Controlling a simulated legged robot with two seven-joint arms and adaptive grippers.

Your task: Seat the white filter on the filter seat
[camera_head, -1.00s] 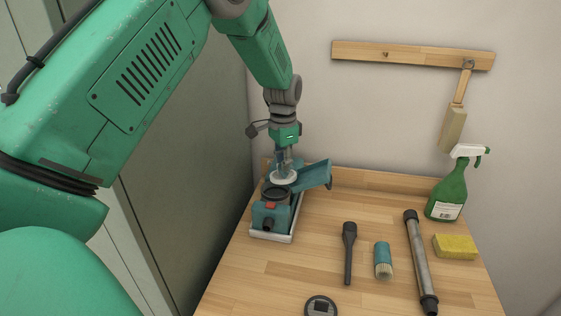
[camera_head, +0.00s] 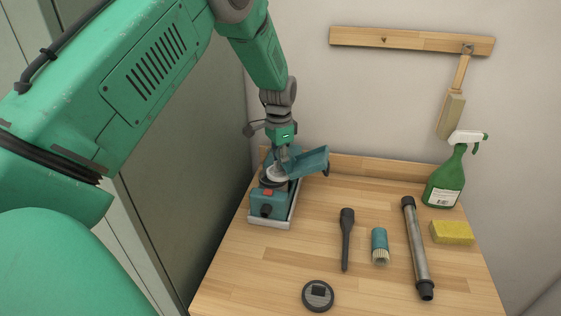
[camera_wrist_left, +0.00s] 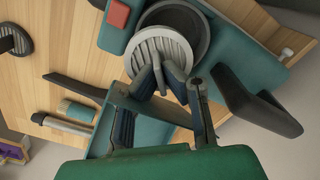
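The white filter (camera_head: 277,174) is a pale ribbed disc; it also shows in the left wrist view (camera_wrist_left: 158,50). My left gripper (camera_head: 281,163) points down at it. In the left wrist view the fingertips (camera_wrist_left: 166,76) close together on the filter's near edge and seem to pinch a small tab. The filter seat is a dark round opening (camera_head: 271,184) in the teal device (camera_head: 266,202); its rim (camera_wrist_left: 198,25) shows in the left wrist view. The filter overlaps the seat, off-centre in the wrist view; I cannot tell whether they touch. My right gripper is not in view.
The device's teal lid (camera_head: 308,161) stands open to the right. The device sits on a pale tray (camera_head: 284,220). A black tool (camera_head: 346,240), brush (camera_head: 380,246), grey tube (camera_head: 416,250), sponge (camera_head: 452,232), spray bottle (camera_head: 446,180) and round gauge (camera_head: 318,295) lie or stand farther right and in front.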

